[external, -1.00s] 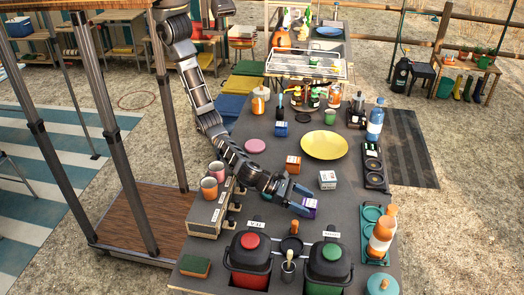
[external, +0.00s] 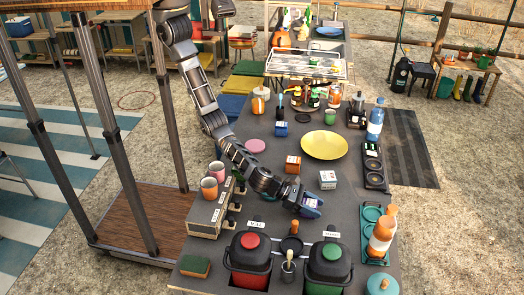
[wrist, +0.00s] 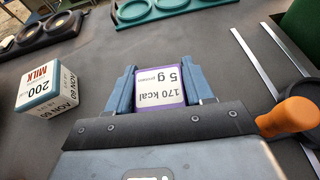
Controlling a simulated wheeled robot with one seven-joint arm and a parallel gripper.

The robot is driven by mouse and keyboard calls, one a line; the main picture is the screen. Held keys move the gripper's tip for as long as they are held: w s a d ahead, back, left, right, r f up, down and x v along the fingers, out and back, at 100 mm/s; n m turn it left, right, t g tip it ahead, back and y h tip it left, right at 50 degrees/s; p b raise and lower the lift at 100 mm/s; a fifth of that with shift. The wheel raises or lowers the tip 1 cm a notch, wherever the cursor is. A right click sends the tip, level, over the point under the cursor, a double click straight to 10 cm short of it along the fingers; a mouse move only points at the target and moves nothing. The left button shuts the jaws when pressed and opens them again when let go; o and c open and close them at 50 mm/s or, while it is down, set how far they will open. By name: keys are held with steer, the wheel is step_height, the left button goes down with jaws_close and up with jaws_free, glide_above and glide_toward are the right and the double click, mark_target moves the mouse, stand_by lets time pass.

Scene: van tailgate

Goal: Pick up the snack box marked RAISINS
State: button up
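A small purple-edged box (wrist: 160,87) sits between the fingers of my gripper (wrist: 160,90) in the wrist view. Its visible face reads "170 kcal" and "5 g protein", upside down. No RAISINS marking is readable on it. Both blue fingers lie along its sides with no clear gap, so my gripper looks shut on it. In the external view my gripper (external: 310,207) is low over the table behind the green-lidded pot, and its fingers mostly hide the box. I cannot tell if the box touches the table.
A white box marked MILK (wrist: 47,88) stands nearby; it also shows in the external view (external: 328,180). An orange box (external: 293,164) and a blue box (external: 281,129) stand farther back. Red-lidded (external: 249,262) and green-lidded (external: 328,265) pots stand in front. A yellow plate (external: 325,145) lies behind.

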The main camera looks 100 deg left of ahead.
steer(key=c, duration=0.5)
steer(key=shift+c, duration=0.2)
steer(key=shift+r, duration=0.15)
